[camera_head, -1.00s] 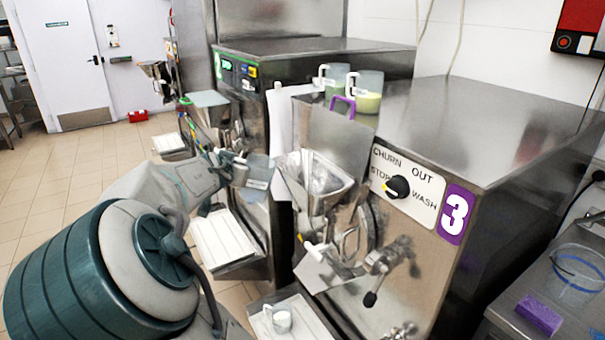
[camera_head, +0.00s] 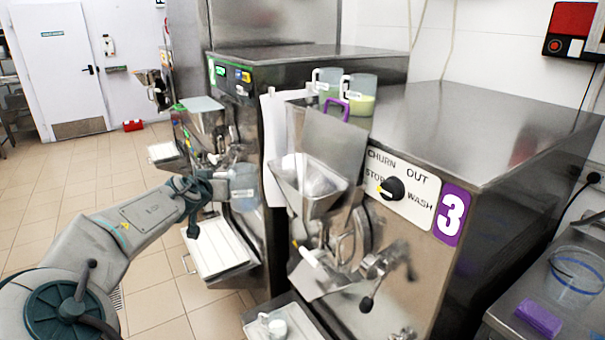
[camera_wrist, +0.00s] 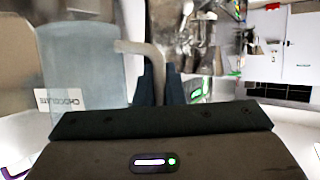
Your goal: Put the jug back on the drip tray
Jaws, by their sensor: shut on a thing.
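A clear bluish jug (camera_head: 243,182) hangs in front of the middle machine, above its white drip tray (camera_head: 212,262). In the wrist view the jug (camera_wrist: 80,62) fills the left side and carries a label reading "CHOCOLATE". My gripper (camera_head: 222,184) is shut on the jug's handle (camera_wrist: 150,52), whose pale bar runs between the dark fingers (camera_wrist: 160,84). The jug is apart from the tray, with a clear gap below it. The tray looks empty. The jug's contents cannot be told.
Machine 3 (camera_head: 395,235) stands to the right, with a hopper and a tray (camera_head: 258,330) bearing a small cup (camera_head: 277,328). Two jugs (camera_head: 358,95) stand on top. A lifted panel with a purple handle (camera_head: 337,103) is near. Tiled floor at left is open.

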